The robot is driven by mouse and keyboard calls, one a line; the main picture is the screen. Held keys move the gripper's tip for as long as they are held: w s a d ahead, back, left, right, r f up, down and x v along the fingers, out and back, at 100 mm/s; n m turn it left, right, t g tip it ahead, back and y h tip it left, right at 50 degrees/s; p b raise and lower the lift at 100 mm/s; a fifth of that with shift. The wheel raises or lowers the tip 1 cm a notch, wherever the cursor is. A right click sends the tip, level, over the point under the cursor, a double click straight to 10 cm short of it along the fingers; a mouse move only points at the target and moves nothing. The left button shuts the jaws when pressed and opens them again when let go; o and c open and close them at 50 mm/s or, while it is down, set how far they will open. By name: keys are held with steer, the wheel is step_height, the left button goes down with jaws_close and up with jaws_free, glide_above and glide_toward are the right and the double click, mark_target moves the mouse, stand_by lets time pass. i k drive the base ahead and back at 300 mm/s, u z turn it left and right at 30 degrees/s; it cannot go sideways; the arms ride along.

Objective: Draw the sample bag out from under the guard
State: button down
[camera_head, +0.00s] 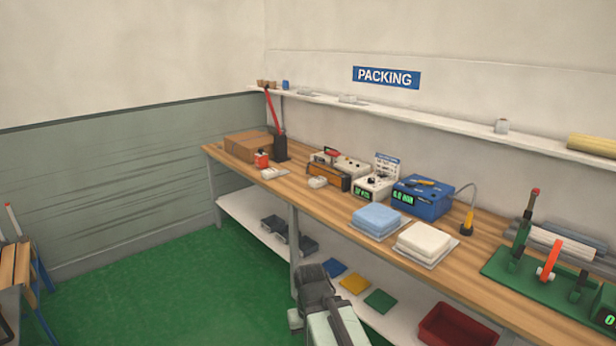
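I cannot make out a sample bag for certain. A blue pad (377,219) and a white pad (425,239) lie on thin trays on the wooden bench (462,268). No guard is clearly identifiable; a green fixture (530,278) with upright clamps and a red-orange lever (549,258) stands at the right. A low machine with an orange-brown front (327,176) stands at the back of the bench. My folded arm, dark grey and pale green, shows at bottom centre, below and in front of the bench edge. Its fingertips are not distinct, so I cannot tell whether my gripper is open.
A blue box with a display (421,198), a white device (372,187) and a cardboard box (248,146) stand on the bench. A lower shelf holds a red bin (456,326) and coloured squares. A stool (22,268) stands left. The green floor (190,290) between is clear.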

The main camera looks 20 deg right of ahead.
mark_target(316, 183)
steer(key=u, duration=0.05)
steer(key=i, duration=3.4)
steer(key=u, duration=2.5)
